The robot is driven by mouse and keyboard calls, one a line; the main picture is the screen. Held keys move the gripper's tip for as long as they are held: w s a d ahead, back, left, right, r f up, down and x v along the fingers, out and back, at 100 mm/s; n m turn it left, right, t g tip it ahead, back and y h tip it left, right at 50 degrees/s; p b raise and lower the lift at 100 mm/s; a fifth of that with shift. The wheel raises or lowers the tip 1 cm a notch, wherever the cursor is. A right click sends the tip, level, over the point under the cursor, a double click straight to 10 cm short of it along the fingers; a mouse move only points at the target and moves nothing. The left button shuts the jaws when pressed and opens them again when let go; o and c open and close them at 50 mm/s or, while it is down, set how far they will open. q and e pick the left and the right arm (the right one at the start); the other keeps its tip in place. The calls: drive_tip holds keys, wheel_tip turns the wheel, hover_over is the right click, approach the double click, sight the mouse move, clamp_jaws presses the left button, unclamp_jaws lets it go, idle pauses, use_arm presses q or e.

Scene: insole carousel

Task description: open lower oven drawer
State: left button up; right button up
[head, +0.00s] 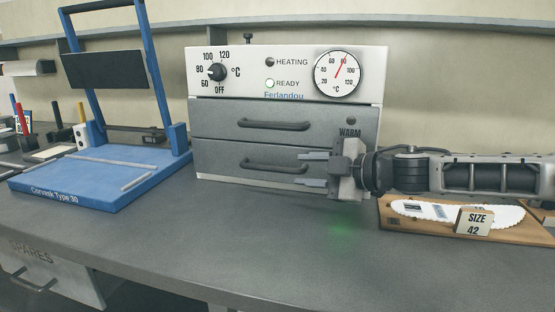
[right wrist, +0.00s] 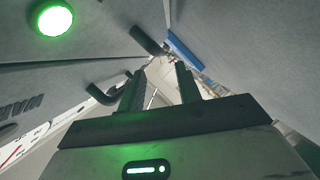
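The lower oven drawer (head: 222,158) is a grey front panel with a dark bar handle (head: 262,163), and it looks closed. My right gripper (head: 300,170) comes in from the right. Its two fingers are open, one above the other, by the right end of the lower handle. In the right wrist view the fingers (right wrist: 160,80) are apart with nothing held. The lower handle (right wrist: 148,40) shows ahead near their tips; I cannot tell whether they touch it. My gripper hides the right part of the lower drawer. My left gripper is not in view.
The closed upper drawer has its own handle (head: 274,125), close above my gripper; it also shows in the right wrist view (right wrist: 104,94). A green lamp (right wrist: 52,17) is lit. A blue press (head: 95,180) stands left. An insole board (head: 400,219) lies right. The front counter (head: 220,235) is clear.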

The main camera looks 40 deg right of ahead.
sight(278, 169)
drive_tip(key=w+p, duration=0.1)
drive_tip(key=p, duration=0.1)
drive_tip(key=w+a+p, duration=0.1)
drive_tip(key=w+p, duration=0.1)
drive_tip(key=shift+r+p, duration=0.15)
drive_tip(key=shift+p, duration=0.15)
drive_tip(key=p+x, duration=0.1)
drive_tip(key=x, duration=0.1)
drive_tip(key=p+x, duration=0.2)
drive_tip(key=shift+s+f, duration=0.15)
drive_tip(key=shift+f, duration=0.15)
drive_tip(key=shift+w+a+f, duration=0.15)
drive_tip(key=shift+w+f, duration=0.15)
drive_tip(key=shift+w, duration=0.05)
clamp_jaws()
